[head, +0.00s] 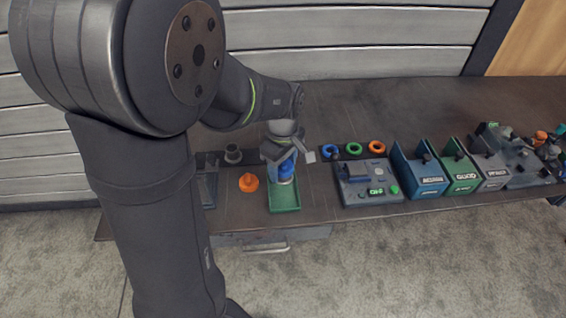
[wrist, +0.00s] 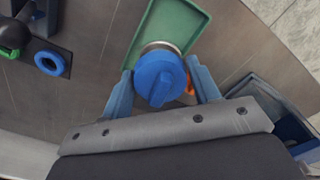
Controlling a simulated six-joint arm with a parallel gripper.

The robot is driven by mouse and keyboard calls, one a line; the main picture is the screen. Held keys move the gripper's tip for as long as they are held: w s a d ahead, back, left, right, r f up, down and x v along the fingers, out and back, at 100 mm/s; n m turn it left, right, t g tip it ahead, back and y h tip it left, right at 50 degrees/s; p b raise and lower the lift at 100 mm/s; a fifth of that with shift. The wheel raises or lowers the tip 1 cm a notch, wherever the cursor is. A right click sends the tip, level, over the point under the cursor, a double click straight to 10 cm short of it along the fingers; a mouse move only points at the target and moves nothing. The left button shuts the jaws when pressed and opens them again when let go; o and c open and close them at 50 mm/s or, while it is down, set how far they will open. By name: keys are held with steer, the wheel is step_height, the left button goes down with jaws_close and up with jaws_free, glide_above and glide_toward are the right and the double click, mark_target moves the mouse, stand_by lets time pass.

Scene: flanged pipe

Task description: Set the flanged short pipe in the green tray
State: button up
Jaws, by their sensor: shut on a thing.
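The flanged short pipe (head: 286,170) appears to be the piece with a blue ridged top and a pale metal rim below. It also shows in the wrist view (wrist: 160,77), between the two blue fingers. My gripper (head: 284,155) is shut on it and points down, with its fingers also in the wrist view (wrist: 161,88). The green tray (head: 285,206) is below the pipe, and its bare floor also shows in the wrist view (wrist: 172,22). The pipe's lower end is over or in the tray's back part; I cannot tell whether it touches the floor.
Blue, green and orange rings (head: 354,149) lie to the right. A grey device (head: 367,183) and the blue bin (head: 420,178) stand farther right.

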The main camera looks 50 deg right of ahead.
mark_target(283, 178)
steer(key=shift+f, duration=2.65)
stand_by(0.4)
steer(key=o, duration=1.5)
steer(key=shift+o, duration=0.2)
steer(key=shift+r, duration=0.1)
steer(key=shift+r, duration=3.45)
